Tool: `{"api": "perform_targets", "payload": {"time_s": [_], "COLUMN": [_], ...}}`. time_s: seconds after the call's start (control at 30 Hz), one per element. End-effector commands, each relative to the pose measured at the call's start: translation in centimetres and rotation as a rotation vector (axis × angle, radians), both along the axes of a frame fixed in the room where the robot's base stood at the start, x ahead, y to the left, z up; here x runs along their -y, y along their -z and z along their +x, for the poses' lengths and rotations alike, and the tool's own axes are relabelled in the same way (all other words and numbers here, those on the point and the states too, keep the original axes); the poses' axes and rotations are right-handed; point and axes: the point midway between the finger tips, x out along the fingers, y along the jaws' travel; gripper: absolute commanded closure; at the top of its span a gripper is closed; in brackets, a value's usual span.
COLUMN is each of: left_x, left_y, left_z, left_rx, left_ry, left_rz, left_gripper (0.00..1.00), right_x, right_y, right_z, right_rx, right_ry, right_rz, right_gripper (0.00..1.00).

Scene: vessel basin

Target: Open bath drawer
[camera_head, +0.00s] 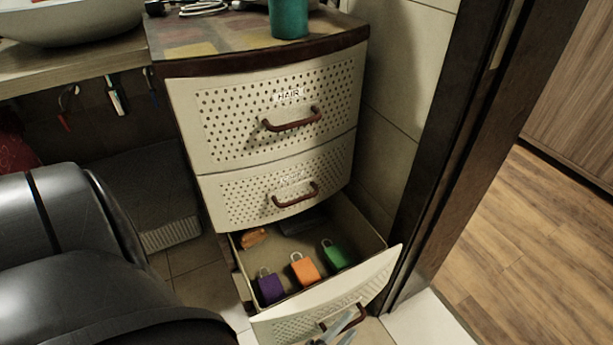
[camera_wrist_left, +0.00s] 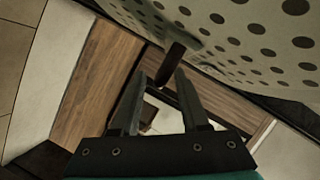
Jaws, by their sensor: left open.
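A cream drawer unit with a perforated front stands in the middle of the head view. Its bottom drawer (camera_head: 385,270) is pulled well out, and its front carries a dark red handle (camera_head: 350,318). The lettering on this front cannot be read from here. The top drawer (camera_head: 215,130), labelled HAIR, and the middle drawer (camera_head: 240,205) are shut. My left gripper (camera_head: 332,335) is open at the bottom drawer's handle. In the left wrist view, the handle (camera_wrist_left: 171,64) shows between and just beyond the fingertips of the gripper (camera_wrist_left: 163,78); contact cannot be told. My right gripper is out of view.
The open drawer holds padlocks: purple (camera_head: 270,288), orange (camera_head: 304,270) and green (camera_head: 335,256). A teal cup (camera_head: 289,18) stands on the unit. A dark door frame (camera_head: 455,150) is close on the right, with wooden floor (camera_head: 540,250) beyond.

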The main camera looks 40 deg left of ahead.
Motion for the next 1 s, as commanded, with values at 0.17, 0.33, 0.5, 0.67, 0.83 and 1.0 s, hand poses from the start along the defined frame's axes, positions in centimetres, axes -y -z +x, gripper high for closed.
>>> {"api": "perform_targets", "payload": {"time_s": [0.17,0.33,0.5,0.67,0.83,1.0], "left_x": [0.0,0.0,0.0,-0.1,-0.1,-0.1], "left_y": [-0.6,-1.0,-1.5,-2.3,-2.8,-3.0], "left_z": [-2.0,-4.0,-6.1,-9.8,-12.2,-13.2], "left_rx": [-0.001,-0.001,-0.001,-0.004,-0.001,0.001], "left_ry": [0.000,-0.001,-0.001,0.000,-0.001,0.000], "left_rz": [0.000,-0.001,-0.001,-0.001,-0.001,0.000], "left_gripper": [0.55,0.55,0.55,0.55,0.55,0.55], "right_x": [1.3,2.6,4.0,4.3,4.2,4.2], "right_y": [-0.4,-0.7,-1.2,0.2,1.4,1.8], "right_z": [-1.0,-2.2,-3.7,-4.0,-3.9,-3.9], "right_rx": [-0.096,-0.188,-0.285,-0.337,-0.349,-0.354], "right_ry": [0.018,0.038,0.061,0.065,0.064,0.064], "right_rz": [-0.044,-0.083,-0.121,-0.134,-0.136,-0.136], "right_gripper": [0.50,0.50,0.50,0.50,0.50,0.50]}}
